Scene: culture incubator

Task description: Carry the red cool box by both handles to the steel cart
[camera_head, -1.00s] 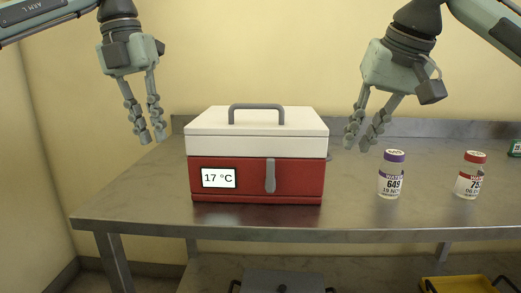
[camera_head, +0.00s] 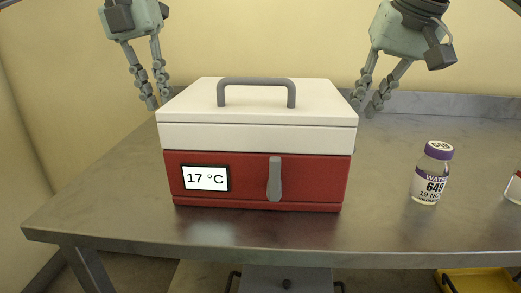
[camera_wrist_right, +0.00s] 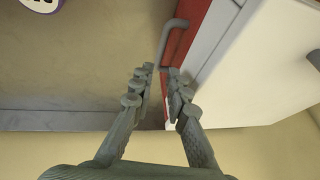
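The red cool box (camera_head: 255,178) has a white lid, a grey top handle, a front latch and a display reading 17 °C. It stands upright on the steel bench. My left gripper (camera_head: 157,104) is open and empty beside the box's rear left corner. My right gripper (camera_head: 367,108) is open near the rear right side, its fingertips partly hidden by the box. The left side handle is hidden. I cannot identify a steel cart in view.
A purple-capped bottle (camera_head: 433,175) stands on the bench (camera_head: 300,232) to the right of the box. Another bottle (camera_head: 514,188) is cut by the right edge. Below are a grey object (camera_head: 286,279) with handles and a yellow tray (camera_head: 480,282).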

